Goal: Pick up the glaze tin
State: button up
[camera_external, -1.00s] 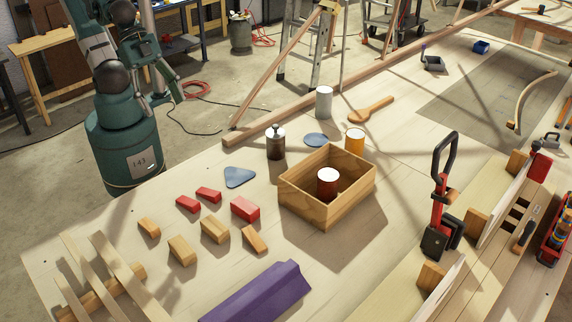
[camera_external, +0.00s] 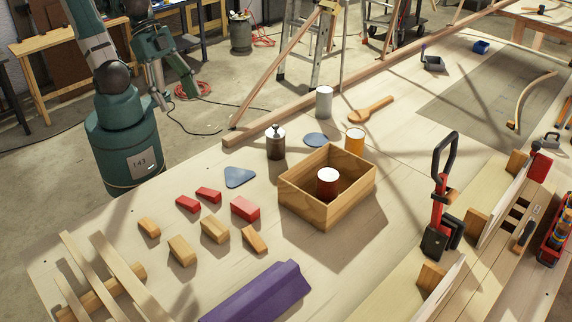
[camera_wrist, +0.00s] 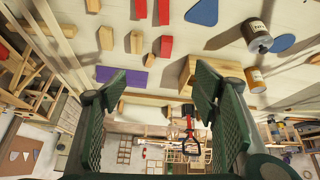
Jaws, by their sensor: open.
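Several tins are in the external view, and I cannot tell by label which is the glaze tin. A red tin with a white top (camera_external: 327,182) stands inside an open wooden box (camera_external: 328,213). An orange tin (camera_external: 355,142) stands behind the box, a pale grey tin (camera_external: 324,101) farther back, and a dark brown knobbed container (camera_external: 275,143) to the left.
Red blocks (camera_external: 245,208) and wooden blocks (camera_external: 214,230) lie left of the box. A purple piece (camera_external: 257,293) lies in front. A long wooden rail (camera_external: 375,75) runs along the bench's far edge. Blue flat pieces (camera_external: 240,177) lie nearby.

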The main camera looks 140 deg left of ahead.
aim_at(356, 133)
jog(key=w+a+f+n+g+b, duration=0.15)
jog(key=w+a+n+g, duration=0.45)
jog(key=w+a, duration=1.6)
jog(key=w+a+f+n, duration=0.2)
jog(key=a+f, duration=0.4)
jog(key=a, duration=0.3)
jog(key=w+a+f+n, duration=0.3)
jog(key=a+f, duration=0.4)
jog(key=a, duration=0.2)
jog(key=w+a+f+n, duration=0.3)
jog(key=a+f, duration=0.4)
jog(key=a, duration=0.2)
jog(key=shift+a, duration=0.2)
jog(key=shift+a+f+n+g, duration=0.3)
jog(key=shift+a+f, duration=0.2)
jog(key=shift+f, duration=1.3)
jog(key=shift+s+d+f+b, duration=0.1)
jog(key=shift+f+b, duration=0.1)
jog(key=shift+f, duration=1.1)
jog(key=shift+s+f+b, duration=0.1)
jog(key=shift+f+b, duration=0.1)
jog(key=shift+f, duration=1.1)
